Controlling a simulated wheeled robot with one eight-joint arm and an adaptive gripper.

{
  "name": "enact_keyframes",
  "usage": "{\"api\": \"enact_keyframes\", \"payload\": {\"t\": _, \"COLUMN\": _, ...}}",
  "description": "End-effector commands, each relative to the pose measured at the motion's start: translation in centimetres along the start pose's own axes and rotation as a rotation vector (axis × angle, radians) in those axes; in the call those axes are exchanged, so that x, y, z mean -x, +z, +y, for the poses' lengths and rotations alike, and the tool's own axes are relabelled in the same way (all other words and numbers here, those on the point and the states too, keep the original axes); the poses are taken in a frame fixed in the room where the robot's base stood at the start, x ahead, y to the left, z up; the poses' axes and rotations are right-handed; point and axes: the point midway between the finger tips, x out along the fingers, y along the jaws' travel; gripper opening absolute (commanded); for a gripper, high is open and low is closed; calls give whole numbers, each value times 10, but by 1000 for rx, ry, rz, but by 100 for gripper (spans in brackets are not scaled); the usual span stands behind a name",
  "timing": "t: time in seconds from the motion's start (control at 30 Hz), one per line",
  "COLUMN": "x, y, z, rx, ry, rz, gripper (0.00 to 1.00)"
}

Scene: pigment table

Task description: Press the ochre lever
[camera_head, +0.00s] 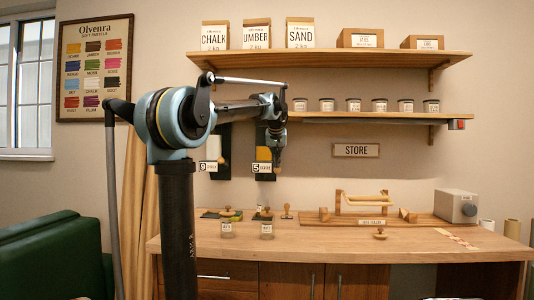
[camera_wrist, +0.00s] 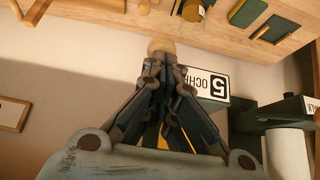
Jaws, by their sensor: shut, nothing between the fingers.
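The ochre dispenser is a dark panel with a yellow strip (camera_head: 262,153) on the wall, with a "5 OCHRE" label (camera_head: 262,168) at its foot. The label shows upside down in the wrist view (camera_wrist: 205,83). The ochre lever ends in a round wooden knob (camera_head: 278,170), just right of the label; the knob also shows in the wrist view (camera_wrist: 160,45). My gripper (camera_head: 278,161) is shut and empty, pointing down, with its fingertips at the knob in both views (camera_wrist: 166,62). Whether they touch it I cannot tell. The rest of the lever is hidden behind my gripper.
A second dispenser with a "9" label (camera_head: 208,167) hangs to the left. Below, jars (camera_head: 266,231) and stamps (camera_head: 287,211) stand on the wooden table (camera_head: 330,247). A shelf with jars (camera_head: 354,104) is on the right.

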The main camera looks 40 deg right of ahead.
Motion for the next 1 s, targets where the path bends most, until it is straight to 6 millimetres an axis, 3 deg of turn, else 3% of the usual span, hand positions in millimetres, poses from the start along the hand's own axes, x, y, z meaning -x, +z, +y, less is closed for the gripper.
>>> {"api": "enact_keyframes", "payload": {"t": 0.27, "x": -17, "y": 18, "z": 2, "rx": -3, "ry": 2, "rz": 147, "gripper": 0}}
{"api": "enact_keyframes", "payload": {"t": 1.0, "x": -29, "y": 27, "z": 3, "rx": -4, "ry": 2, "rz": 139, "gripper": 0}}
